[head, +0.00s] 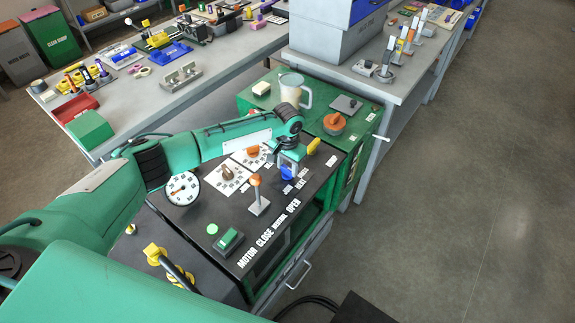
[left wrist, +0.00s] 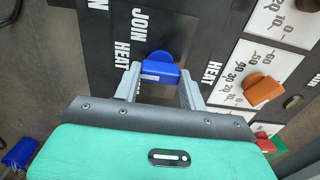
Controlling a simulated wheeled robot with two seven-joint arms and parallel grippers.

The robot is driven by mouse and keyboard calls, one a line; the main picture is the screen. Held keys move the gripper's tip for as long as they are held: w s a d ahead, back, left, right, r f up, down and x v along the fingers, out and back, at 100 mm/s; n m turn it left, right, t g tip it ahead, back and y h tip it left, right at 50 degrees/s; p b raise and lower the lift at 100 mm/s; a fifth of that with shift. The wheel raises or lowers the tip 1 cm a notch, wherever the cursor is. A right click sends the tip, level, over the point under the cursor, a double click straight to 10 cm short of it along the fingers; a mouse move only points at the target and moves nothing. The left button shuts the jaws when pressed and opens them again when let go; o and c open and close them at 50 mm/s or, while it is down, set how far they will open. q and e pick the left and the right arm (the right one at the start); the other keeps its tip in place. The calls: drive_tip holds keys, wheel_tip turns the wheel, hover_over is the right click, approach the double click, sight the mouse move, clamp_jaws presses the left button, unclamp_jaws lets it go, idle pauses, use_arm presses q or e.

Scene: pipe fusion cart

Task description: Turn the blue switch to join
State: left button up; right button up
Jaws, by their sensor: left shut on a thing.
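The blue switch (head: 288,174) sits on the black panel (head: 225,200) of the green cart, near its right side. White JOIN and HEAT labels are printed beside it. My left gripper (head: 290,163) is over the switch from above. In the left wrist view, the blue switch (left wrist: 161,68) is between the two grey fingers of the left gripper (left wrist: 160,80), which is shut on it. There the JOIN label is at the upper left of the switch and HEAT is below JOIN. Which label the switch points to is hard to tell. My right gripper is not in view.
An orange-topped lever (head: 257,195), a yellow handle (head: 314,146) and an orange knob (head: 253,151) are close to the switch. The left wrist view shows an orange dial knob (left wrist: 262,90). A pitcher (head: 291,88) stands behind.

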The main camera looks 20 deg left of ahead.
use_arm(q)
drive_tip(key=shift+m, duration=0.3)
drive_tip(key=shift+r+m+p, duration=0.1)
drive_tip(key=shift+m+p, duration=0.55)
drive_tip(key=shift+m, duration=0.25)
drive_tip(key=shift+m+p, duration=0.4)
drive_tip(key=shift+m, duration=0.8)
drive_tip(key=m, duration=0.3)
drive_tip(key=shift+m+p, duration=0.3)
drive_tip(key=shift+m, duration=0.7)
drive_tip(key=shift+w, duration=0.1)
drive_tip(key=o, duration=1)
